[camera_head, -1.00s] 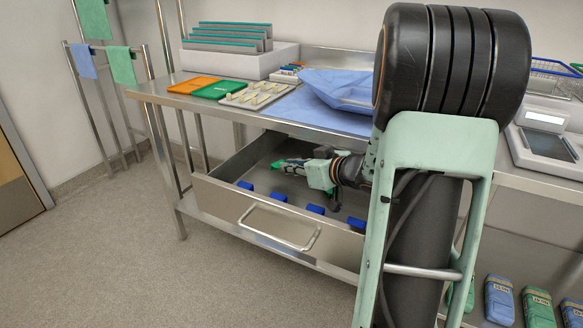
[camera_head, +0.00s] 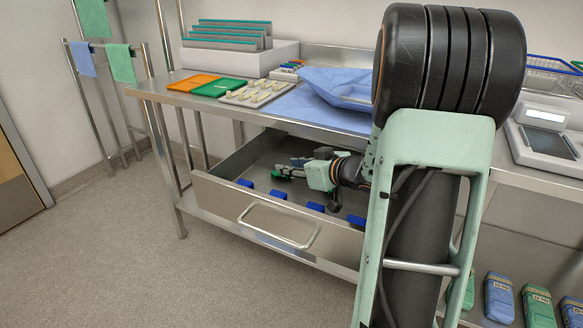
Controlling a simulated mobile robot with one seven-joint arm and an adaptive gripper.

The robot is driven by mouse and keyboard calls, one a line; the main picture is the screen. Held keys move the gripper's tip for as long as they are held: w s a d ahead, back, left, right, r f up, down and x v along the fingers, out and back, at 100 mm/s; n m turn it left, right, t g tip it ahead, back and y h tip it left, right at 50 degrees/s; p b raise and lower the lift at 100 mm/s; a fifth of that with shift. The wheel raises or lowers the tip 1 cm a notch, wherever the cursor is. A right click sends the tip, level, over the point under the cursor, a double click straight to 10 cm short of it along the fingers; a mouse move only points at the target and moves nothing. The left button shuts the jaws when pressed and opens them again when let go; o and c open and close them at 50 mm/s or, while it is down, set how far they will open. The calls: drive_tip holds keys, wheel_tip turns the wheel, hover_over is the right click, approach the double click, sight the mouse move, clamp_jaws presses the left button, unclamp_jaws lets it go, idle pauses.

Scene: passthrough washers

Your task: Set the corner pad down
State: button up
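My gripper (camera_head: 287,167) is inside the open steel drawer (camera_head: 218,205), low over its floor, pointing left. Its two fingers look spread apart, one behind the other. A small green piece (camera_head: 283,173) shows at the nearer fingertip. I cannot tell whether it is the corner pad or part of the finger, or whether it touches the drawer floor. Several blue pads (camera_head: 278,196) sit in a row along the inside of the drawer's front wall. My arm hides the drawer's right end.
Above the drawer, the steel table (camera_head: 160,97) holds an orange tray (camera_head: 193,83), a green tray (camera_head: 219,88), a tray of pale parts (camera_head: 256,94) and a blue wrapped tray (camera_head: 335,88). A towel rack stands at left. The floor in front is clear.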

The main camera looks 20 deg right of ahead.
drive_tip(key=p+v, duration=0.4)
drive_tip(key=v, duration=0.8)
drive_tip(key=shift+r, duration=0.35)
